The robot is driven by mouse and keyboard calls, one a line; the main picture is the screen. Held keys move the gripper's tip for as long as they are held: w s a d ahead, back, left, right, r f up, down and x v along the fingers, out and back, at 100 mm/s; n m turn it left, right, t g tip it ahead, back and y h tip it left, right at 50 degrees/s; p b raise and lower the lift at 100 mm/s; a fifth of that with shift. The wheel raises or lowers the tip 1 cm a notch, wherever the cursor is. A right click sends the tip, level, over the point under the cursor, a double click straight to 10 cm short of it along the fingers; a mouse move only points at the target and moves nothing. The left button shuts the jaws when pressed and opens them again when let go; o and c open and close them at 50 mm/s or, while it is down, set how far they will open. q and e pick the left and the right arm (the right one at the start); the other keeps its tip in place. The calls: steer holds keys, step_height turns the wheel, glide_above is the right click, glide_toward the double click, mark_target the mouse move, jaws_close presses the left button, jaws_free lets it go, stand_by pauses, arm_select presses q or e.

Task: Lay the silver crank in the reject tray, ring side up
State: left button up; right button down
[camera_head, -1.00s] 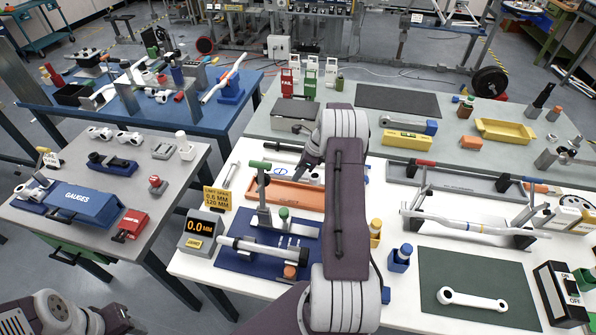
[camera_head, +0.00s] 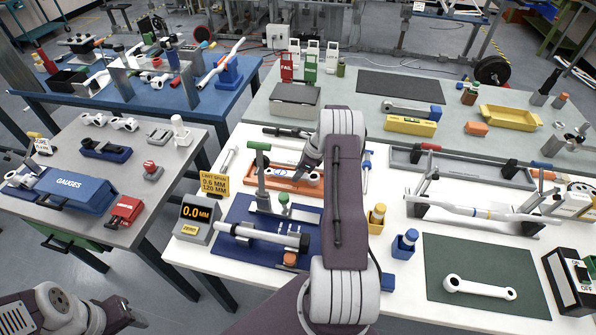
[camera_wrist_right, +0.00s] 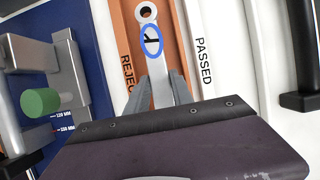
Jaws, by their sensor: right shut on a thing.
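My right gripper (camera_wrist_right: 158,95) is shut on the silver crank (camera_wrist_right: 146,13), with its fingers on either side of the bar. A blue oval ring mark faces the camera on the bar, and a round eye shows at the far end. The orange reject tray (camera_wrist_right: 128,55) lies beneath the crank in the right wrist view. In the head view the tray (camera_head: 280,184) is partly hidden by my right arm. I cannot tell whether the crank touches the tray floor. My left gripper (camera_head: 120,316) is at the lower left, far from the tray, its jaws unclear.
A blue gauge fixture (camera_head: 262,236) with a green-knobbed stand (camera_head: 262,185) is close to the tray's near side. A white surface marked PASSED (camera_wrist_right: 205,60) adjoins the tray. Another crank (camera_head: 480,288) lies on a green mat (camera_head: 440,250) at the right.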

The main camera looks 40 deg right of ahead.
steer(key=shift+f, duration=0.4)
stand_by(0.5)
steer(key=c, duration=1)
jaws_free()
steer(key=shift+c, duration=0.2)
steer(key=b+v, duration=0.1)
steer(key=v, duration=0.8)
